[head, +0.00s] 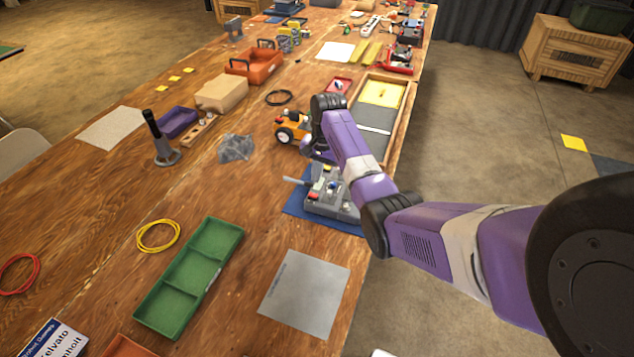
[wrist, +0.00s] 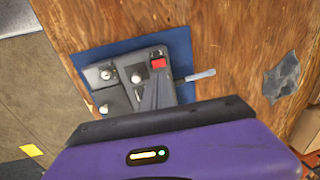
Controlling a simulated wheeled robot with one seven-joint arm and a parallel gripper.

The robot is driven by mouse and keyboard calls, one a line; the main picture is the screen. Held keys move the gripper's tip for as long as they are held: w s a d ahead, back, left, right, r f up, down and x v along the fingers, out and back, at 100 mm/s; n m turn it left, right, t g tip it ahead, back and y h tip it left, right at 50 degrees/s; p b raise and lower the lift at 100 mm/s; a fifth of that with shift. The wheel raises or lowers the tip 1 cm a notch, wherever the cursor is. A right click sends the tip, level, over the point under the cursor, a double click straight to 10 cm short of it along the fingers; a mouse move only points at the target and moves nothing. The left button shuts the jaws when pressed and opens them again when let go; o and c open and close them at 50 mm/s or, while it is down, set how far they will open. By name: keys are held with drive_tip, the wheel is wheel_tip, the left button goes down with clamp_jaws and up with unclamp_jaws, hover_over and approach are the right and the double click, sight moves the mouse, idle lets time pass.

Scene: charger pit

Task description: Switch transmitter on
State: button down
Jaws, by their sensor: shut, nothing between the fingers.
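The transmitter (head: 322,208) is a grey box with several knobs, a red part and a light antenna-like rod on one side. It lies on a blue mat (head: 296,205) near the right table edge. In the wrist view the transmitter (wrist: 105,98) shows silver knobs on its left and a red switch (wrist: 158,63) near its upper right corner. My gripper (wrist: 156,82) appears as narrow dark fingers, shut and empty, over the transmitter just below the red switch. I cannot tell whether the fingertips touch it. In the head view my arm hides the fingers.
An orange wheeled toy vehicle (head: 291,127) stands just behind the transmitter. A wooden-framed tray (head: 407,112) lies behind my arm. A crumpled grey bag (head: 236,148), a green tray (head: 190,276) and a grey sheet (head: 305,294) lie around.

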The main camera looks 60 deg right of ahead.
wheel_tip(320, 180, up, 7)
drive_tip(key=shift+s+b, duration=0.4)
drive_tip(key=shift+b, duration=0.05)
